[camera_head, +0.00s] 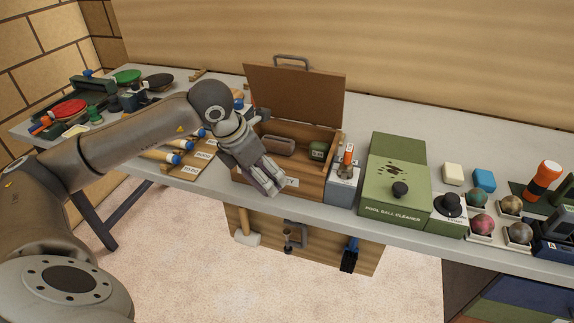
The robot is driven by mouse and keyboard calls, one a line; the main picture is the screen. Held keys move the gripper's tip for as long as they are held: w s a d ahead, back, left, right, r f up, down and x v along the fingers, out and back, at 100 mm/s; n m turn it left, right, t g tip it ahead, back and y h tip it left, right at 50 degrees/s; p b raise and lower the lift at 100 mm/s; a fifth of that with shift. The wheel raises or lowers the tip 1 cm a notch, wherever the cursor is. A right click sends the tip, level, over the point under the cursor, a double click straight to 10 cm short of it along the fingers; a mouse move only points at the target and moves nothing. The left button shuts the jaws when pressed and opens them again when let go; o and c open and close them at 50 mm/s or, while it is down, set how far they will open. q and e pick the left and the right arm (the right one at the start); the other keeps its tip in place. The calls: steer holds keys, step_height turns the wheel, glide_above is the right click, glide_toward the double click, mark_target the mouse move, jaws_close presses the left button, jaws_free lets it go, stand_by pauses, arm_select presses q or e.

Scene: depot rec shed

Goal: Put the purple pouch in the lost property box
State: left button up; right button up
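The lost property box appears to be the wooden box (312,182) in the middle of the bench. Its brown lid (296,92) stands open at the back, and only the end of its front label, "Y", shows. A brown case (278,145) and a small green item (318,150) lie inside. My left gripper (268,186) points down over the box's front left corner and hides part of it. Its fingers look close together, but I cannot tell whether they hold anything. I cannot make out a purple pouch. My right gripper is not in view.
Right of the box stand a grey holder (343,184) and a green pool ball cleaner (394,185). Paddles and blue-tipped rollers crowd the left. Tools hang below the bench front.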

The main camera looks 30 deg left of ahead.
arm_select(q)
steer(key=r+n, duration=0.1)
steer(key=a+r+n+y, duration=0.1)
steer(key=n, duration=0.1)
steer(key=w+a+r+n, duration=0.1)
steer(key=r, duration=0.1)
steer(key=shift+a+n+y, duration=0.2)
steer(key=shift+n+y, duration=0.2)
steer(key=shift+w+a+r+n+y, duration=0.15)
steer(key=shift+a+r+n+y, duration=0.2)
steer(key=shift+n, duration=0.35)
steer(key=w+a+f, duration=0.1)
steer(key=w+f, duration=0.2)
steer(key=w, duration=0.5)
steer(key=b, duration=0.3)
glide_toward(281, 162)
steer(key=shift+w+a+f, duration=0.2)
steer(key=shift+w+f, duration=0.6)
steer(key=shift+f, duration=0.15)
steer(key=shift+w+f, duration=0.3)
steer(key=shift+f, duration=0.1)
steer(key=shift+f+b, duration=1.05)
steer(key=shift+f, duration=0.35)
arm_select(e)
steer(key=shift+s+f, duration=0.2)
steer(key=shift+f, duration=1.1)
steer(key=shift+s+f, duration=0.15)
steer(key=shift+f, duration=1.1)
